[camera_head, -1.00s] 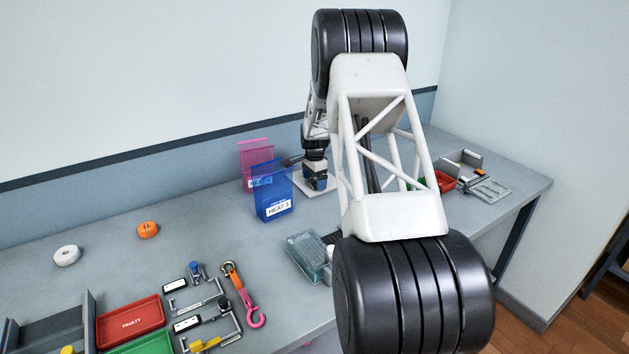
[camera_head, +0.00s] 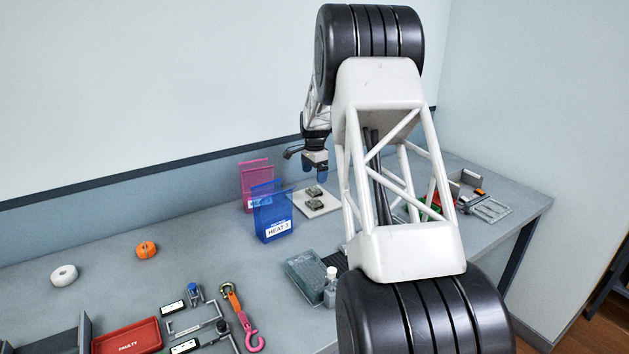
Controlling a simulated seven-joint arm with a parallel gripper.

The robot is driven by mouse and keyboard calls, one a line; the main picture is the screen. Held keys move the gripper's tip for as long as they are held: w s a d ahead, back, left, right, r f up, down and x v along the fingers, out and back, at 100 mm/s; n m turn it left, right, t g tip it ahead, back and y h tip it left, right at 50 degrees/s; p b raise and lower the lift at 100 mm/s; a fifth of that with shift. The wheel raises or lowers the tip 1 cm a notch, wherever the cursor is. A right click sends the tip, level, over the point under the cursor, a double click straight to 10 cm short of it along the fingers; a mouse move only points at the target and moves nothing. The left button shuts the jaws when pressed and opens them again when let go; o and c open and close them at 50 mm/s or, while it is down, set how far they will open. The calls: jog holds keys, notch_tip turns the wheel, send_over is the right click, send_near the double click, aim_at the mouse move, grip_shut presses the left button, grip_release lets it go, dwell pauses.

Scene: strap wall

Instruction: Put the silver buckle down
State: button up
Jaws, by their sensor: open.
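Two small dark grey-silver pieces lie on a white plate (camera_head: 330,211) at the back of the bench. The rear piece (camera_head: 313,191) and the front piece (camera_head: 316,204) look alike, and they are too small for me to tell which is the silver buckle or whether they touch. My gripper (camera_head: 314,178) points down just above and behind them. Its blue fingertips are open, and nothing shows between them.
A blue HEAT-3 holder (camera_head: 270,212) and a pink holder (camera_head: 255,180) stand just left of the plate. A clear box (camera_head: 305,275) and a small white-capped bottle (camera_head: 330,285) stand in front. Orange roll (camera_head: 146,250) and white roll (camera_head: 64,275) lie left, with free bench around them.

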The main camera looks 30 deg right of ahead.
jog(key=shift+r, duration=0.25)
dwell(0.6)
jog(key=s+a+r+n+t, duration=0.1)
jog(key=s+a+r+n, duration=0.3)
jog(key=s+a+r, duration=0.6)
jog(key=s+a+r+n, duration=0.4)
jog(key=s+a+r, duration=0.2)
jog(key=s+a, duration=0.7)
jog(key=s+a+f+n, duration=0.1)
jog(key=s+a+n, duration=0.2)
jog(key=s, duration=0.7)
jog(key=s+a+f+n+t, duration=0.1)
jog(key=s+a+n, duration=0.2)
jog(key=s+a, duration=0.4)
jog(key=s+a+f+n, duration=0.1)
jog(key=s+a+n, duration=0.2)
jog(key=s, duration=1.1)
jog(key=a, duration=0.3)
jog(key=shift+s+f+n+t, duration=0.15)
jog(key=shift+s+n+t, duration=0.15)
jog(key=shift+s+n, duration=0.1)
